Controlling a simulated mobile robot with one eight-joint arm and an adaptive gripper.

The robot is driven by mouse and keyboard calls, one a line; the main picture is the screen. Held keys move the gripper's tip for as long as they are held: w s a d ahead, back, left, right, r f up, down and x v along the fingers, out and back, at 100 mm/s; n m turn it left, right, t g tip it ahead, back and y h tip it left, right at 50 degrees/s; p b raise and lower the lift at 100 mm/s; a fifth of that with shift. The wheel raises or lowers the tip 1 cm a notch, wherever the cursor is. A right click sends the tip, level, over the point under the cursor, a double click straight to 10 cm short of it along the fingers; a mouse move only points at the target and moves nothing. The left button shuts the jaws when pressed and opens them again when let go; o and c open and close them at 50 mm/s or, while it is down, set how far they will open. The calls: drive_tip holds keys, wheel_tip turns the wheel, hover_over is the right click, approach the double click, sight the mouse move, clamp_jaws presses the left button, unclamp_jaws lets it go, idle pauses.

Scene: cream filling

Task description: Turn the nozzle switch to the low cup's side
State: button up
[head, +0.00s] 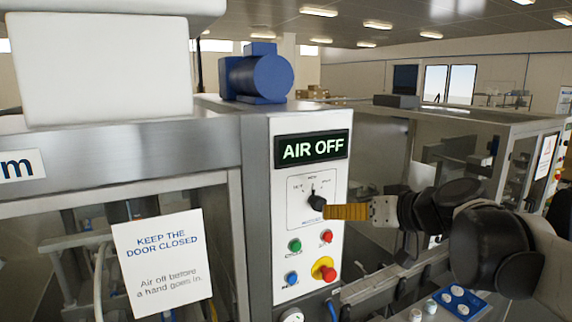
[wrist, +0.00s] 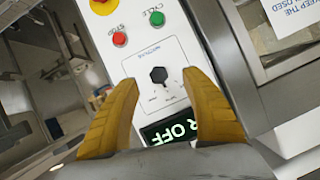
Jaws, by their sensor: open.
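A black rotary knob (head: 316,202) sits on a white labelled plate on the machine's front panel, below a lit "AIR OFF" display (head: 312,149). The small position words around it are too small to read surely. In the wrist view the knob (wrist: 158,75) lies between my two yellow fingers. My gripper (head: 330,211) is open, its fingers pointing at the panel just right of the knob in the head view. It also shows open in the wrist view (wrist: 161,82); contact with the knob cannot be told. I cannot make out a nozzle switch or low cup for certain.
Below the knob are a green button (head: 295,245), a red button (head: 326,237), a blue button (head: 291,278) and a red-and-yellow emergency stop (head: 324,270). A door sign (head: 162,262) hangs at left. A blue panel (head: 478,304) with white round parts is at lower right.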

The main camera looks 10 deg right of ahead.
sight(322, 202)
drive_tip(key=w+a, duration=0.1)
drive_tip(key=w, duration=0.2)
drive_tip(key=w+a+f+p, duration=0.1)
drive_tip(key=w, duration=0.2)
drive_tip(key=w+a, duration=0.1)
drive_tip(key=w, duration=0.3)
drive_tip(key=shift+f, duration=0.4)
drive_tip(key=c, duration=1.2)
